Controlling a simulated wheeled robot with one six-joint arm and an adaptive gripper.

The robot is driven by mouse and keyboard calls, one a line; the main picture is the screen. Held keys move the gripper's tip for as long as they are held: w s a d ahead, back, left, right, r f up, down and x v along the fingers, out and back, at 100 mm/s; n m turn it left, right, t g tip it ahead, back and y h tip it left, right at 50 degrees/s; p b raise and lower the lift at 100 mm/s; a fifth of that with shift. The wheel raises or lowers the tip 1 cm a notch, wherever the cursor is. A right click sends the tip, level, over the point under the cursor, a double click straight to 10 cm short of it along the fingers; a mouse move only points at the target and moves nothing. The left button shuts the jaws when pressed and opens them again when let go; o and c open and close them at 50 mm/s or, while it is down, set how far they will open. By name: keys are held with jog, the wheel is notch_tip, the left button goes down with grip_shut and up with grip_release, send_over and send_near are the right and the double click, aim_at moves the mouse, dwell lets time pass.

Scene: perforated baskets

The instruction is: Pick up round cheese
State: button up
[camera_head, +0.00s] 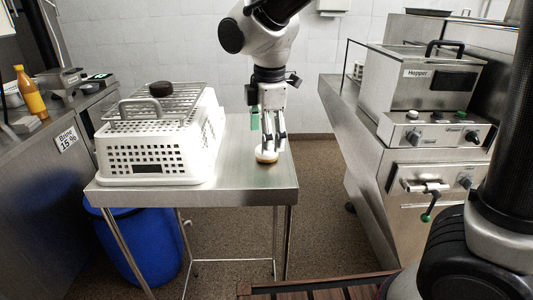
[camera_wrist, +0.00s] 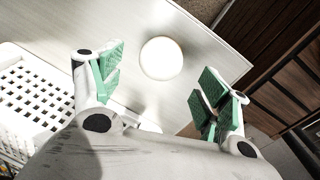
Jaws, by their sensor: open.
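The round cheese (camera_head: 266,156) is a small pale disc with a tan side, lying on the steel table (camera_head: 240,190) to the right of the white basket. In the wrist view the cheese (camera_wrist: 161,58) shows as a bright white disc on the table top. My gripper (camera_head: 268,142) is just above the cheese, pointing down. In the wrist view its green-padded fingers (camera_wrist: 158,82) are wide apart, with the cheese between and slightly beyond them. The gripper holds nothing. I cannot tell whether a finger touches the cheese.
A white perforated basket (camera_head: 200,155) fills the table's left part, with a wire rack (camera_head: 183,103) and a dark round item (camera_head: 160,88) on top. The table's right edge is close to the cheese. A steel hopper machine (camera_head: 418,85) stands to the right across a floor gap.

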jog(key=f, duration=0.4)
jog(key=shift+w+d+f, duration=0.3)
jog(key=shift+w+f, duration=0.05)
jog(key=shift+c, duration=0.3)
jog(key=c, duration=1.1)
notch_tip(320, 180, up, 10)
jog(key=shift+c, duration=0.2)
